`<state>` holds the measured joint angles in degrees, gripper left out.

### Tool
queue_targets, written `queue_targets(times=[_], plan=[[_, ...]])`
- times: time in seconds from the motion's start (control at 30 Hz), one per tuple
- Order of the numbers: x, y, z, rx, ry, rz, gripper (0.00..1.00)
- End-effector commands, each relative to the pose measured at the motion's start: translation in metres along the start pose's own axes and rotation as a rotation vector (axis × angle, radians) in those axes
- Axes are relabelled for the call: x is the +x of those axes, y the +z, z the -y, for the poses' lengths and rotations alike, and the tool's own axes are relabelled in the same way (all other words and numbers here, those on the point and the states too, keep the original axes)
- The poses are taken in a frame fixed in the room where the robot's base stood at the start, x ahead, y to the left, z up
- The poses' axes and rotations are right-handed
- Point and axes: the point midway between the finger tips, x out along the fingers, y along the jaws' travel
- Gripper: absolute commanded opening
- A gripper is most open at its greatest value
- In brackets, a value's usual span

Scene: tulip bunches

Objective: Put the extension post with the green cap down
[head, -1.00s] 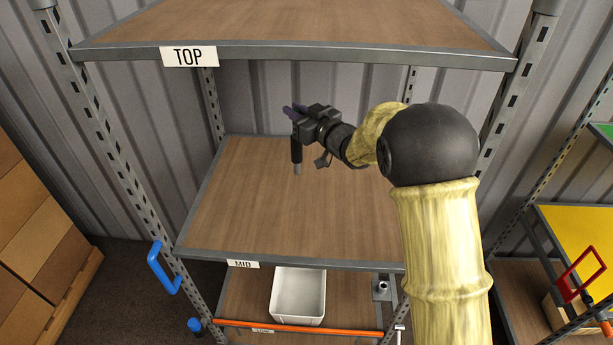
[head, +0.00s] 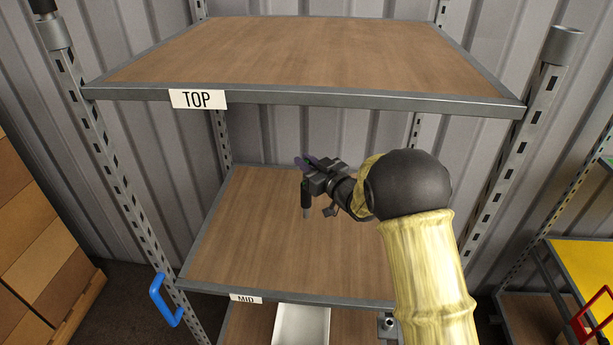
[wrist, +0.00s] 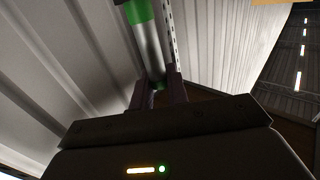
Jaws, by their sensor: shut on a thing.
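My gripper (head: 306,164) is shut on the extension post (head: 306,200), in front of or over the MID shelf (head: 250,245). In the head view the post hangs about upright below the fingers, dark with a paler lower end. In the wrist view the post (wrist: 150,50) is a silvery tube between my two fingers (wrist: 158,92), with a green part (wrist: 139,12) near the top edge of the picture. I cannot tell whether the post's lower end touches the board.
The TOP shelf (head: 300,55) is bare and lies above my gripper. The MID board shows clear wood around the post. A white bin (head: 301,325) stands on the level below. Slotted uprights (head: 125,200) bound the rack, with a blue handle (head: 164,299) at the left.

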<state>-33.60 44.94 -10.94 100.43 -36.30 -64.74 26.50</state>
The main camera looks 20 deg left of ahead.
Motion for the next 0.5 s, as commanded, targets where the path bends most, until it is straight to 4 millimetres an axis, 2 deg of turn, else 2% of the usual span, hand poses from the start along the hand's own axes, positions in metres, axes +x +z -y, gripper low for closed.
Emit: queue_targets(times=[0.33, 0.5], plan=[[0.000, 0.003, 0.000, 0.000, -0.001, -0.002, 0.00], [0.000, 0.021, 0.000, 0.001, 0.000, 0.001, 0.00]])
